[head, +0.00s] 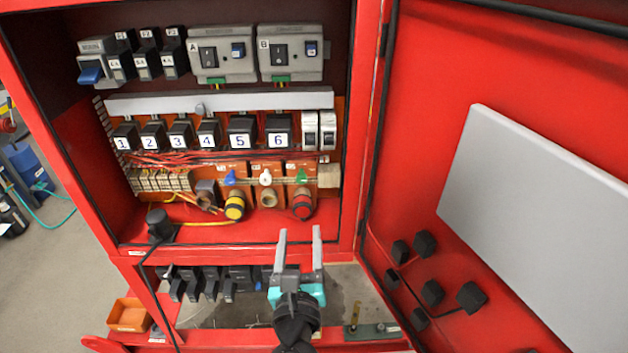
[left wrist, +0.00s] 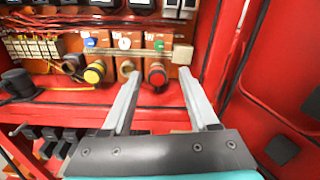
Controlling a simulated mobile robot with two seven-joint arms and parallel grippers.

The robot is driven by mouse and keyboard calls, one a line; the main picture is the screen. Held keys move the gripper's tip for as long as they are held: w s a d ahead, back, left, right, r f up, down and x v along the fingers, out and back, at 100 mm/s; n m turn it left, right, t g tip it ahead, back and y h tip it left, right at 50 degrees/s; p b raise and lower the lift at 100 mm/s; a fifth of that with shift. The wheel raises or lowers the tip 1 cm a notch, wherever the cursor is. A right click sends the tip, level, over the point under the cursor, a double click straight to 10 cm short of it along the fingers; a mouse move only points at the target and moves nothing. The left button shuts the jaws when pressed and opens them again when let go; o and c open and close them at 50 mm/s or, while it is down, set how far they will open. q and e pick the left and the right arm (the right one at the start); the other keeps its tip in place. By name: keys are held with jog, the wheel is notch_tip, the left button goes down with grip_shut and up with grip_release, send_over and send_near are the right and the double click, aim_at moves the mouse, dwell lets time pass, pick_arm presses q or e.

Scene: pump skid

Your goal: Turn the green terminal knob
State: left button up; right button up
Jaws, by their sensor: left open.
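The green terminal knob (head: 302,176) is a small green piece on the right of the orange terminal row, above a red-ringed socket with a dark plug. It also shows in the left wrist view (left wrist: 159,45), beyond and between my fingers. My left gripper (head: 299,234) is open and empty, in front of the cabinet's lower edge, below the knob and apart from it. Its two fingers also show in the left wrist view (left wrist: 160,88). The right gripper is in neither view.
A blue knob (head: 230,178) and a white knob (head: 265,177) sit left of the green one. A yellow-ringed plug (head: 235,205) and a red-ringed plug (head: 302,204) stick out below. The open red door (head: 425,180) stands to the right. Numbered black modules (head: 241,132) line the row above.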

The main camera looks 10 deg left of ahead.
pick_arm(q)
send_near(301, 180)
jog(key=p+x, duration=0.1)
jog(key=x, duration=0.4)
jog(key=shift+w, duration=0.35)
jog(key=shift+x, duration=1.1)
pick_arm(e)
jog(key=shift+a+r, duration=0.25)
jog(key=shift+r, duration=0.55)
pick_arm(q)
jog(key=shift+c, duration=0.3)
grip_shut()
